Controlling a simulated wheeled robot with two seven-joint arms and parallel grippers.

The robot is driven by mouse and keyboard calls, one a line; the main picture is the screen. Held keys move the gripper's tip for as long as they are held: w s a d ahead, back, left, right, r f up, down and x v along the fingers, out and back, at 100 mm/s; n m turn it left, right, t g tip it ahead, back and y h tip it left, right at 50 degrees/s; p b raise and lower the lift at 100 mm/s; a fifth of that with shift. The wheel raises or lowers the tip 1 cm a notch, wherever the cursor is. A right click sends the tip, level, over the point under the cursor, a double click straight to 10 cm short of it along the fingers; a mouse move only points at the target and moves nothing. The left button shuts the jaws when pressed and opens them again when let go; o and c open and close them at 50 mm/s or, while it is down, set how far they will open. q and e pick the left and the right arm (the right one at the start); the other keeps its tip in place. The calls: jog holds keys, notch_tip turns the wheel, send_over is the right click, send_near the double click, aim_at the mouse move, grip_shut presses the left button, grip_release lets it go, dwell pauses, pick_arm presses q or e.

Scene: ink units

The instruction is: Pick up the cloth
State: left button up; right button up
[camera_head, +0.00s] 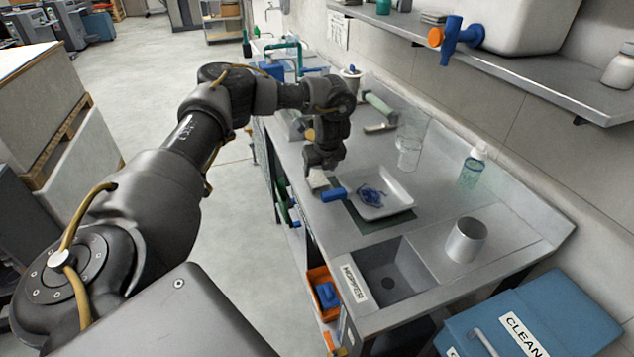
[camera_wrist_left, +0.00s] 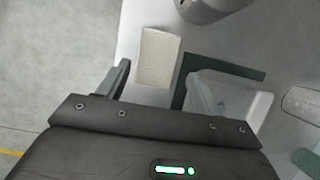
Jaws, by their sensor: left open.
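The cloth looks like a small folded beige rectangle. In the head view it (camera_head: 318,180) lies near the worktop's front edge, left of the white tray, partly hidden by my gripper. In the left wrist view the cloth (camera_wrist_left: 158,57) lies flat on the worktop, ahead of the jaws. My left gripper (camera_head: 321,163) is open and points down over the cloth. In the left wrist view one finger of this gripper (camera_wrist_left: 156,82) shows clearly to the left of the cloth's near end. No grip on the cloth shows. My right gripper is in neither view.
A white tray (camera_head: 397,205) with a blue tangle stands on a dark green mat (camera_head: 375,228). A blue-handled tool (camera_head: 334,194) lies beside it. A glass beaker (camera_head: 409,152), a bottle (camera_head: 471,170) and a metal cup (camera_head: 466,240) stand farther right. A hopper basin (camera_head: 390,285) is sunk nearer.

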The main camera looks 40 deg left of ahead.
aim_at(317, 178)
pick_arm(q)
jog(key=shift+s+a+f, duration=0.1)
jog(key=shift+f, duration=0.15)
jog(key=p+x, duration=0.1)
jog(key=x, duration=0.3)
jog(key=shift+f, duration=0.4)
jog(key=c, duration=0.7)
jog(key=shift+r, duration=0.1)
jog(key=shift+c, duration=0.2)
jog(key=shift+r, duration=0.75)
jog(key=s+r, duration=0.1)
jog(key=r, duration=0.1)
jog(key=s+d+r, duration=0.1)
jog(key=r, duration=0.1)
jog(key=s+d+r, duration=0.1)
jog(key=r, duration=0.2)
jog(key=shift+s+d, duration=0.15)
jog(key=shift+s, duration=0.15)
jog(key=s+d+r, duration=0.4)
jog(key=s, duration=0.4)
jog(key=shift+s+d+r+p, duration=0.25)
jog(key=shift+s+d+p, duration=0.15)
